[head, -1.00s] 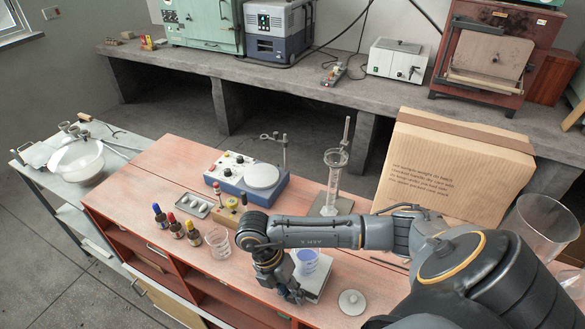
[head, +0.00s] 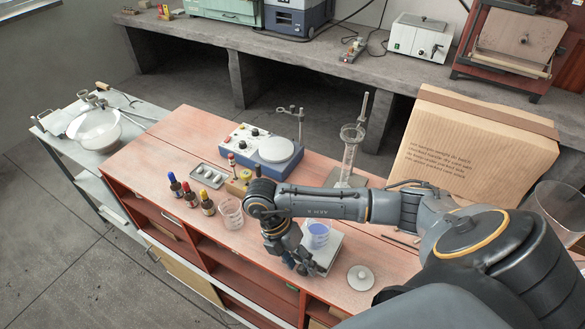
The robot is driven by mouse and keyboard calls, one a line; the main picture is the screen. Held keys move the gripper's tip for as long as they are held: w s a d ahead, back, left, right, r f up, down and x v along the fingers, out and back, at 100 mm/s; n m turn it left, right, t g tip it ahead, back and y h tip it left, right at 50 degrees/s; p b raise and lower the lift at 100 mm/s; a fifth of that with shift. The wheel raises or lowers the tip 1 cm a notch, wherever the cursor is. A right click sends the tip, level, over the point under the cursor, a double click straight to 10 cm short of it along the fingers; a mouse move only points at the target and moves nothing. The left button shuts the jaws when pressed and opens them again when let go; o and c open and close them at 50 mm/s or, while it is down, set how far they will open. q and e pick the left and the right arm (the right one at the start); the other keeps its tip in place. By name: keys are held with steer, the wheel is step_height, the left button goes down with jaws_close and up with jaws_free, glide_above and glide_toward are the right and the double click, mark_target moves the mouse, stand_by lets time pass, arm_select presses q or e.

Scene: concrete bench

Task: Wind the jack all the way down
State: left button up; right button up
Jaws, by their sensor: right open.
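The jack (head: 331,252) shows as a pale, flat, square plate near the front edge of the red-topped bench. A glass beaker with blue liquid (head: 319,234) stands upright on it. My right gripper (head: 306,268) is open and points down at the front left side of the jack. My right wrist and fingers hide that side of the jack, and its knob cannot be made out. I cannot tell whether the fingers touch it. My left gripper is not in view.
An empty beaker (head: 230,213) and several dropper bottles (head: 191,196) stand left of my gripper. A white round lid (head: 360,278) lies right of the jack. A glass cylinder on a stand (head: 350,157) and a cardboard box (head: 465,140) are behind my arm.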

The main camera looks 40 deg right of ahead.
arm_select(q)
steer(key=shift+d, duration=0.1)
arm_select(e)
steer(key=v, duration=1.1)
steer(key=shift+w, duration=0.1)
